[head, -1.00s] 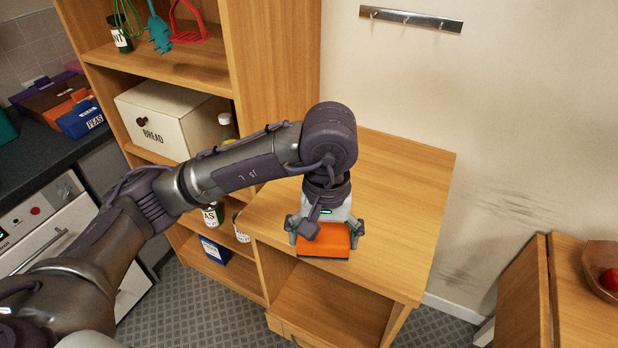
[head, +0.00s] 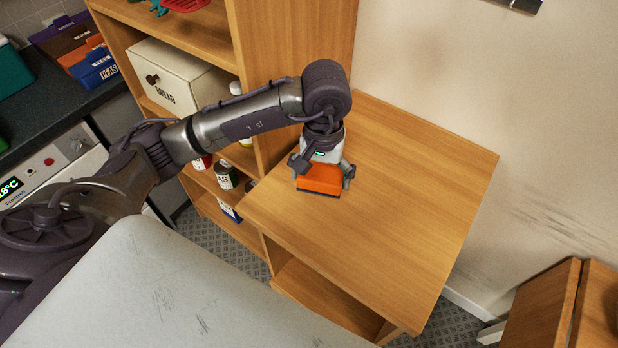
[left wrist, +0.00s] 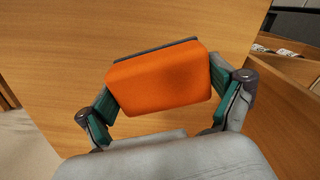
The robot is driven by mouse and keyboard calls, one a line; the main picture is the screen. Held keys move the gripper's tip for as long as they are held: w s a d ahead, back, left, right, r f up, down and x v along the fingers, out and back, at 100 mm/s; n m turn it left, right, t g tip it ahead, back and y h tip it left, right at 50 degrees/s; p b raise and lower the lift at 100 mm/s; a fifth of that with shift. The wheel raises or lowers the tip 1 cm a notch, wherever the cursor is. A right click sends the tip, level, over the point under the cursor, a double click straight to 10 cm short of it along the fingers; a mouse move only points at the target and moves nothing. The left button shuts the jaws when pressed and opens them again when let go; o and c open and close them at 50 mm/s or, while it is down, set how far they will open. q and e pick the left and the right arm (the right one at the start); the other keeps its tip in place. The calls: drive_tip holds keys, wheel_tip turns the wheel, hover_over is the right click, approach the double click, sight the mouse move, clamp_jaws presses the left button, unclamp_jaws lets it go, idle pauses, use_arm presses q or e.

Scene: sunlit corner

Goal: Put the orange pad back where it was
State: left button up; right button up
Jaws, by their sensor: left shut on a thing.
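The orange pad (head: 319,179) is a small block with a dark edge along one side. It is between the fingers of my left gripper (head: 321,174), over the wooden cabinet top (head: 400,220), near that top's left side by the shelf unit. In the left wrist view the pad (left wrist: 160,78) sits between the two green-lined fingers, which close on its two ends. Whether the pad touches the wood beneath it I cannot tell. My right gripper is in neither view.
A tall wooden shelf unit (head: 290,60) stands left of the cabinet, holding a white bread box (head: 180,80) and several jars. A counter with boxes is at the far left. Most of the cabinet top is clear. Another wooden piece (head: 540,310) stands at lower right.

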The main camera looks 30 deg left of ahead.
sight(308, 175)
use_arm(q)
drive_tip(key=a+f, duration=0.2)
drive_tip(key=a, duration=0.1)
drive_tip(key=shift+w+p, duration=0.35)
drive_tip(key=shift+w, duration=0.05)
drive_tip(key=shift+s+a+f, duration=0.1)
drive_tip(key=shift+f, duration=0.15)
wheel_tip(308, 175, down, 4)
drive_tip(key=shift+r+p, duration=0.2)
drive_tip(key=shift+p, duration=0.6)
drive_tip(key=shift+f+b, duration=0.15)
drive_tip(key=shift+b, duration=0.2)
drive_tip(key=o, duration=0.8)
drive_tip(key=shift+c, duration=0.2)
